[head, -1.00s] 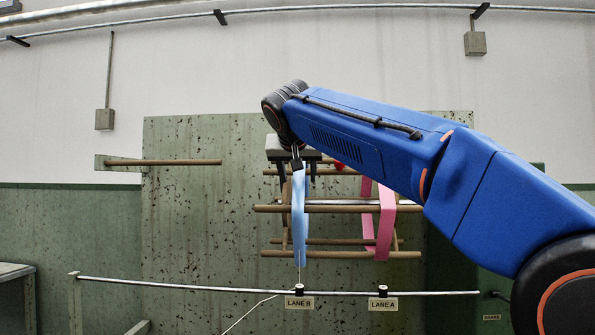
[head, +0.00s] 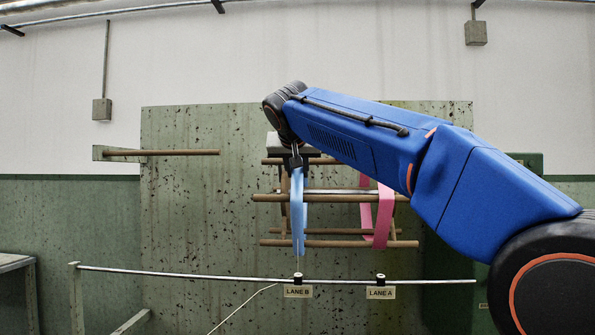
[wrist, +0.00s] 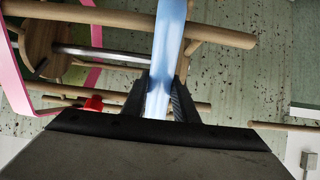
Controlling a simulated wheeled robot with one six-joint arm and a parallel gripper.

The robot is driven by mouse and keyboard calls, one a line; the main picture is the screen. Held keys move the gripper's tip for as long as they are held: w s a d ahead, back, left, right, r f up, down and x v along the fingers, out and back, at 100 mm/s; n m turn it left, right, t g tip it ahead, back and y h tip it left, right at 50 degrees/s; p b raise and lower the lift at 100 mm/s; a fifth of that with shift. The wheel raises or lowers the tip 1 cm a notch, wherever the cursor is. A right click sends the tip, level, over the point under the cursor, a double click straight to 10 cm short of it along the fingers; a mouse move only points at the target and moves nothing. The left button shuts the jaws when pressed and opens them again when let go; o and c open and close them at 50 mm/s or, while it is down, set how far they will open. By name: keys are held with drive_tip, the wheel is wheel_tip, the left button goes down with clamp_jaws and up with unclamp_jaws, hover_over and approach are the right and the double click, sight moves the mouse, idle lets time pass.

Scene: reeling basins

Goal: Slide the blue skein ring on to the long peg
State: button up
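The blue skein ring (head: 298,215) hangs as a narrow, nearly upright loop below my gripper (head: 296,168). My gripper is shut on its upper part. In the wrist view the blue band (wrist: 165,60) runs up from between the two dark fingers (wrist: 160,100). The ring overlaps the left part of the wooden reel (head: 275,198); I cannot tell whether it is around the reel's bars or in front of them. The long peg (head: 165,152) sticks out to the right from a bracket on the wall, well left of my gripper, and is empty.
A pink skein (head: 384,220) is on the right part of the reel. A metal rail (head: 180,275) with LANE B (head: 298,292) and LANE A (head: 380,293) labels crosses in front. A red piece (wrist: 93,104) shows near my gripper. Space between peg and reel looks clear.

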clamp_jaws()
drive_tip(key=shift+r, duration=0.45)
idle(0.5)
drive_tip(key=shift+a, duration=1.85)
drive_tip(key=shift+a, duration=1.65)
